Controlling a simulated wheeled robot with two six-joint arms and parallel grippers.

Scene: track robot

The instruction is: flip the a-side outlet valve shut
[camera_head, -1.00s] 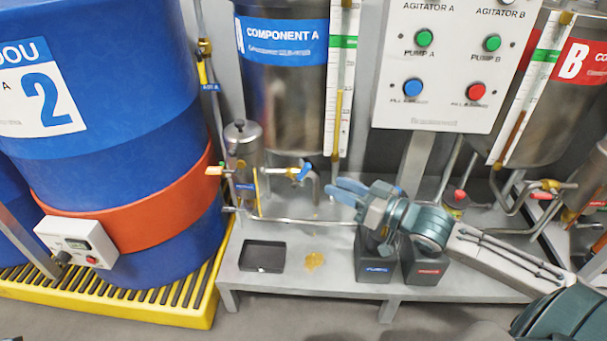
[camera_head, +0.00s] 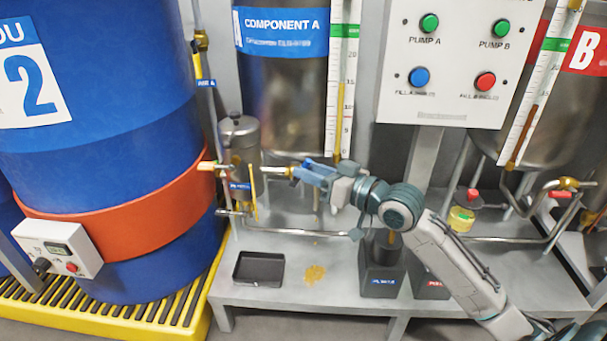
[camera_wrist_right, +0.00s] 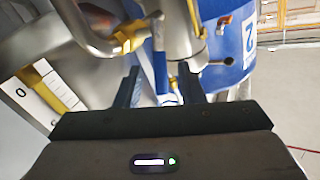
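The A-side outlet valve is below the Component A tank (camera_head: 285,95), its brass body (camera_head: 276,170) on the outlet pipe. In the head view my right gripper (camera_head: 305,172) is at the valve and covers most of its blue handle. In the right wrist view the blue handle (camera_wrist_right: 159,72) stands between the two dark fingers of my right gripper (camera_wrist_right: 157,88). The fingers are apart, with gaps on both sides of the handle. My left gripper is out of view.
A steel filter pot (camera_head: 240,140) stands close left of the valve. The button panel (camera_head: 450,70) hangs above right. A black tray (camera_head: 259,269) and an amber spill (camera_head: 314,274) lie on the bench. A blue drum (camera_head: 100,130) is at left.

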